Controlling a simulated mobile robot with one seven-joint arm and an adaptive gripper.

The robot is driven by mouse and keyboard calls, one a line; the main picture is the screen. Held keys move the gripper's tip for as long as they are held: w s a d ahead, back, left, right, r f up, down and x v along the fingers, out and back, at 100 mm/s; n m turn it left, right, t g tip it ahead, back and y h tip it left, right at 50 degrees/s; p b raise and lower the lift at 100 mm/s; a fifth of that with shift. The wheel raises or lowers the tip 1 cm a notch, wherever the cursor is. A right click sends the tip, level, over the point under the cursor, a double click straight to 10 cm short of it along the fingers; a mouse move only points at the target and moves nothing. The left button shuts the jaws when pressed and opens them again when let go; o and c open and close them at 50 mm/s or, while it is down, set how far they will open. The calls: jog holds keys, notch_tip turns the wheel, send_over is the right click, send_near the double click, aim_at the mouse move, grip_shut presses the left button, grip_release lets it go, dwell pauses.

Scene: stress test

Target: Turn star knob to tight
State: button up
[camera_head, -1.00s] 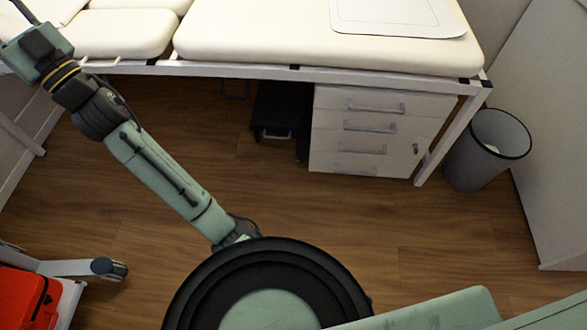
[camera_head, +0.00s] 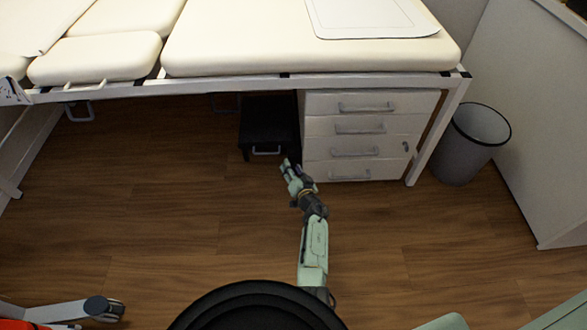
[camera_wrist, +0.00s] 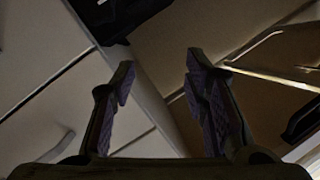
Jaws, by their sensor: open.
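I cannot make out a star knob in either view. My gripper (camera_head: 287,166) is low, in front of the black step stool and beside the drawer cabinet's left front edge. In the wrist view my gripper (camera_wrist: 160,72) has its two fingers apart, with nothing between them. Behind the fingers are pale cabinet panels and a dark brown area. A dark object (camera_wrist: 301,122) at the right edge of the wrist view is too dim to identify.
A white drawer cabinet (camera_head: 345,105) and a black step stool (camera_head: 268,126) are under the cream padded couch (camera_head: 290,40). A grey bin (camera_head: 465,150) stands to the right. A pale metal bar (camera_wrist: 250,48) crosses the wrist view.

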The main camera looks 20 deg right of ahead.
jog(key=m+g, duration=0.1)
send_near(296, 173)
jog(key=shift+h, duration=0.3)
jog(key=b+x, duration=0.9)
jog(key=b, duration=0.2)
jog(key=shift+w+a, duration=0.2)
jog(key=shift+w, duration=0.25)
jog(key=shift+w+b, duration=0.4)
jog(key=shift+w, duration=0.2)
jog(key=shift+r, duration=0.1)
jog(key=shift+c, duration=0.4)
jog(key=shift+m, duration=0.3)
jog(key=c, duration=0.8)
